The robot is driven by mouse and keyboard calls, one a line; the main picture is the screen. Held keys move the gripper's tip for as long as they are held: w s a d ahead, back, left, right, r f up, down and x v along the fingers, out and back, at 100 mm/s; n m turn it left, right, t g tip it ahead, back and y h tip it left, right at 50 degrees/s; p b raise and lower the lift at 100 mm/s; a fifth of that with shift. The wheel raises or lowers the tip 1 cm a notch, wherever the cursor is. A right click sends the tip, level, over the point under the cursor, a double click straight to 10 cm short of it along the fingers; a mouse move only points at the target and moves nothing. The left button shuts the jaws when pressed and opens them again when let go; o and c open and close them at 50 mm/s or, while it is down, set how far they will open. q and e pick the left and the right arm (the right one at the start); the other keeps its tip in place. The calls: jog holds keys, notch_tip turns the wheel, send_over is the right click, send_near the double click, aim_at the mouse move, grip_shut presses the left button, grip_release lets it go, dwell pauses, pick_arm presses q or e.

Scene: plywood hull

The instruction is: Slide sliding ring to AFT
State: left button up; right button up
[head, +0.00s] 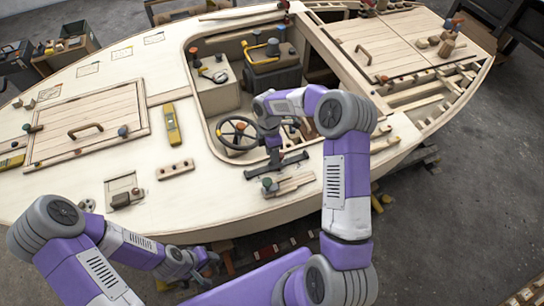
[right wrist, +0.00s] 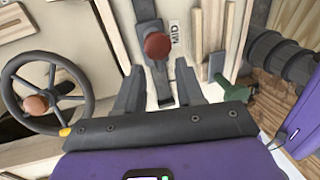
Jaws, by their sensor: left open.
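A reddish-brown knob (right wrist: 158,45) stands on a dark grey strip beside a white MID label (right wrist: 174,34) in the right wrist view. I cannot tell for sure which part is the sliding ring; no AFT mark is readable. My right gripper (right wrist: 160,98) is open, its two dark fingers apart on either side of the strip's near end, with the knob beyond the tips. In the head view my right gripper (head: 276,162) is over the deck by the cockpit's near edge. My left gripper (head: 208,264) is open, low in front of the hull, small in view.
A steering wheel (head: 237,133) is left of my right gripper. A wooden block (head: 295,182) with a green knob (head: 267,183) lies close by. A yellow level (head: 172,124) and a wooden hatch (head: 85,137) are on the left deck. The cockpit opening drops beyond.

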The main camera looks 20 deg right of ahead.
jog(key=shift+s+f, duration=0.15)
jog(key=shift+f, duration=0.95)
jog(key=shift+c, duration=0.3)
grip_shut()
